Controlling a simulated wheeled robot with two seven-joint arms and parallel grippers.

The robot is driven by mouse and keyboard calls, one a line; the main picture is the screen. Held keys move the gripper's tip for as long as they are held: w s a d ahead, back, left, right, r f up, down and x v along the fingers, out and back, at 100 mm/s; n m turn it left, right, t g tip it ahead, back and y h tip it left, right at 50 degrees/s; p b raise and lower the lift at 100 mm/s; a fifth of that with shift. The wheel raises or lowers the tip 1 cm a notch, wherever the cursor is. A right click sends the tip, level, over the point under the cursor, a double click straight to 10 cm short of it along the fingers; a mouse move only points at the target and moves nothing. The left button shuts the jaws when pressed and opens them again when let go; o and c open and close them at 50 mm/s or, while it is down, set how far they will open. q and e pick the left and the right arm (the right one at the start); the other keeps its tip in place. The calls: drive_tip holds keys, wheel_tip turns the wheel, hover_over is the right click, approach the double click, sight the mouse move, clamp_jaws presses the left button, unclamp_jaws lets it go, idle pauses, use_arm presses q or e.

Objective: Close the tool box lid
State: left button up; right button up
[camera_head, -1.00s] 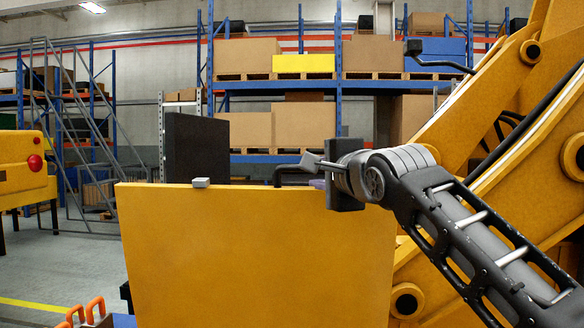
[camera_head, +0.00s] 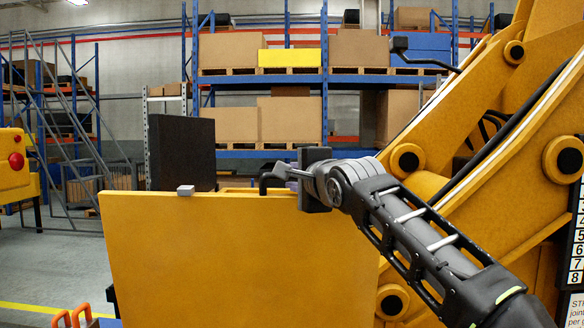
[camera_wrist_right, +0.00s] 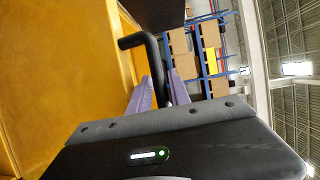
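A large yellow panel (camera_head: 240,260) stands upright before me, with a small grey block (camera_head: 185,190) on its top edge; I cannot tell whether it is the tool box lid. A black bar handle (camera_head: 270,178) shows behind that edge; it also shows in the right wrist view (camera_wrist_right: 151,55). My right gripper (camera_head: 285,176) is at the handle. In the right wrist view its purple fingers (camera_wrist_right: 160,90) are apart with the handle running between them; contact is unclear. The inside of the box is hidden. My left gripper is not in view.
A dark upright slab (camera_head: 182,150) rises behind the panel. Yellow machine arms (camera_head: 470,160) stand close on the right. Orange handles (camera_head: 72,316) show at the lower left. Shelving with boxes (camera_head: 290,120) is far behind. Open floor (camera_head: 50,265) lies to the left.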

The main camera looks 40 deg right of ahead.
drive_tip(key=shift+x, duration=0.75)
clamp_jaws()
idle(0.9)
